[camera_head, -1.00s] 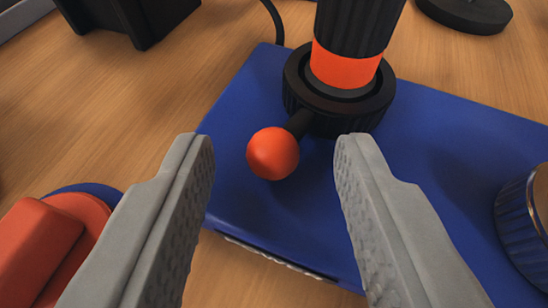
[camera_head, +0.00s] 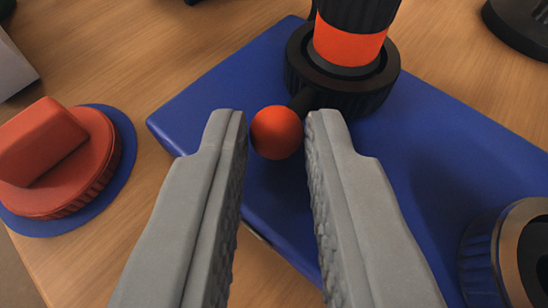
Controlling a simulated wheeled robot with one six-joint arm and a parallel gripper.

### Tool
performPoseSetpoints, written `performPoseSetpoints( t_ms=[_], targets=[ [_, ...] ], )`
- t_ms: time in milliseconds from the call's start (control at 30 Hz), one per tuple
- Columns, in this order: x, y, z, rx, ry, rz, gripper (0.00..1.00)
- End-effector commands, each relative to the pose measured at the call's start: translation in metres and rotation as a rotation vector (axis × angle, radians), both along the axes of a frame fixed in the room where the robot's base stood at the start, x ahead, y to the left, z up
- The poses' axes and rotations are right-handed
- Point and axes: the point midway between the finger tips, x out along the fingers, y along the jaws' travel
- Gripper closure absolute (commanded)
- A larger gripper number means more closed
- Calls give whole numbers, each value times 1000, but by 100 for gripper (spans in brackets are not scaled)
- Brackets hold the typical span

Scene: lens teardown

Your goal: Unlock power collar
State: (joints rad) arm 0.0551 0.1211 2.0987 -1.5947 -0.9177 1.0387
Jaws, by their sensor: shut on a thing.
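The power collar (camera_head: 345,95) is a black ring around the foot of a black cylinder with an orange band (camera_head: 347,45). It sits on a blue base (camera_head: 410,165). A short black lever sticks out from the collar toward the lower left and ends in an orange ball knob (camera_head: 276,132). My gripper (camera_head: 277,128) has its two grey fingers closed in on either side of the knob, with the tips at its sides. The gripper is shut on the knob. The far side of the collar is partly hidden by the cylinder.
A red knob (camera_head: 55,150) on a blue disc stands on the wooden table (camera_head: 120,75) at left. A metal-rimmed blue cylinder (camera_head: 505,255) is at lower right. A dark round object (camera_head: 520,25) is at top right. Bare wood lies at upper left.

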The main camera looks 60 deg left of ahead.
Motion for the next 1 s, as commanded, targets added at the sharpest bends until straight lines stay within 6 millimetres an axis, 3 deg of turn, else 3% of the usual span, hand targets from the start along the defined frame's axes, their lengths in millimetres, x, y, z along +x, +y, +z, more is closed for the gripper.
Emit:
performPoseSetpoints(
  t_ms=[533, 567, 633, 1000],
  targets=[
    [3, -6, 1, 0, 0, 91, 100],
    [3, -6, 1, 0, 0, 91, 76],
    [3, -6, 1, 0, 0, 91, 62],
    [2, -8, 2, 0, 0, 90, 61]
  ],
)
